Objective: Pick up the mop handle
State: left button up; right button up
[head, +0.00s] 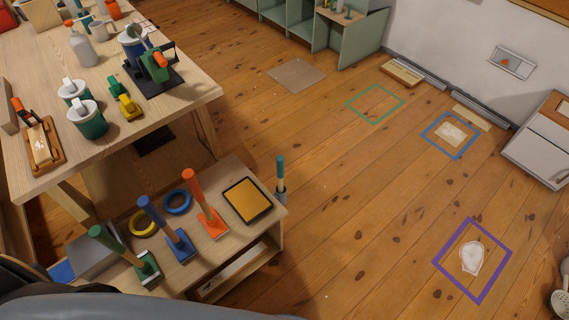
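No thing in the head view is clearly a mop handle. A handle with a teal grip (281,168) and a pale lower part stands upright in a grey holder at the right end of the low wooden bench. On that bench, green (108,243), blue (153,213) and orange (195,190) handles lean up from blocks of matching colours. I cannot tell which of these is the mop handle. Neither of my grippers is in view, and nothing shown is being held.
The low bench (225,249) also carries a yellow ring (144,222), a blue ring (177,202) and a dark-framed yellow tablet (246,199). A cluttered workbench (190,88) stands behind it. Green, blue and purple outlines mark the floor at right. The middle floor is clear.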

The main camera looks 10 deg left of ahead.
aim_at(280, 159)
jog(key=i+l+u, duration=0.2)
jog(key=l, duration=0.15)
jog(key=i+l+u, duration=0.15)
jog(key=l, duration=0.2)
jog(key=l+u, duration=0.2)
jog(key=l, duration=0.2)
jog(key=u, duration=1.65)
jog(key=i+l, duration=0.05)
